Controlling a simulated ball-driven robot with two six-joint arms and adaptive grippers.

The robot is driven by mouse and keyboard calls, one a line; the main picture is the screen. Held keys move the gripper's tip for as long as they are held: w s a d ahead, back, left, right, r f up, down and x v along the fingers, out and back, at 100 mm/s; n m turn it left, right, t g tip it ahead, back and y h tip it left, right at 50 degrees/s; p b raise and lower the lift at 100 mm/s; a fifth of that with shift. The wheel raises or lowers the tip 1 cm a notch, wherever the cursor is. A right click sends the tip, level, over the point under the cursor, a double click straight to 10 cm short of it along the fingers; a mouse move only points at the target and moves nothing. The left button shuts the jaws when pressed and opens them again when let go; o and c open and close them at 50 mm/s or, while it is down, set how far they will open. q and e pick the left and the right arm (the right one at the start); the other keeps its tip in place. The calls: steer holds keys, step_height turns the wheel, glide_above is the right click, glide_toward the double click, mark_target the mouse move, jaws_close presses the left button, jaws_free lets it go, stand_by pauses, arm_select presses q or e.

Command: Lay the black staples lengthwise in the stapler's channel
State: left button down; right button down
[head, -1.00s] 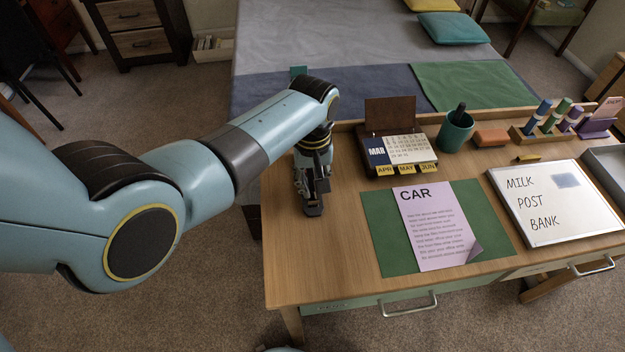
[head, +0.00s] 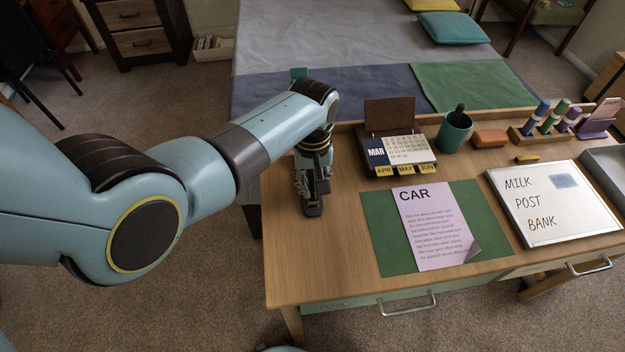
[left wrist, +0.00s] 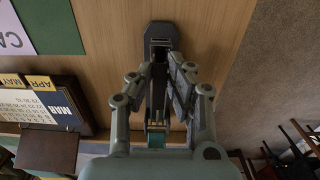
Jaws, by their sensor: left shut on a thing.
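The dark stapler (head: 313,209) lies near the left end of the desk, its near end showing past my left gripper (head: 313,183). In the left wrist view the stapler (left wrist: 161,31) runs up the picture with its channel facing the camera. My left gripper (left wrist: 163,70) is right over it, fingers on either side of the channel line. It is shut on a thin dark piece, which I take for the black staples; the fingers hide most of it. I cannot tell whether the piece touches the channel floor. My right gripper is not in view.
A flip calendar (head: 398,150) stands to the right of the gripper. A green blotter (head: 380,235) with a purple CAR sheet (head: 440,235), a whiteboard (head: 545,215) and a green cup (head: 455,132) lie further right. Bare wood surrounds the stapler's near end.

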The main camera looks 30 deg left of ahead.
mark_target(312, 187)
arm_select(q)
steer(key=shift+f+b, duration=1)
steer(key=shift+f, duration=0.25)
steer(key=c, duration=1.2)
jaws_free()
steer(key=shift+r, duration=0.1)
step_height(312, 187, up, 12)
steer(key=shift+s, duration=0.1)
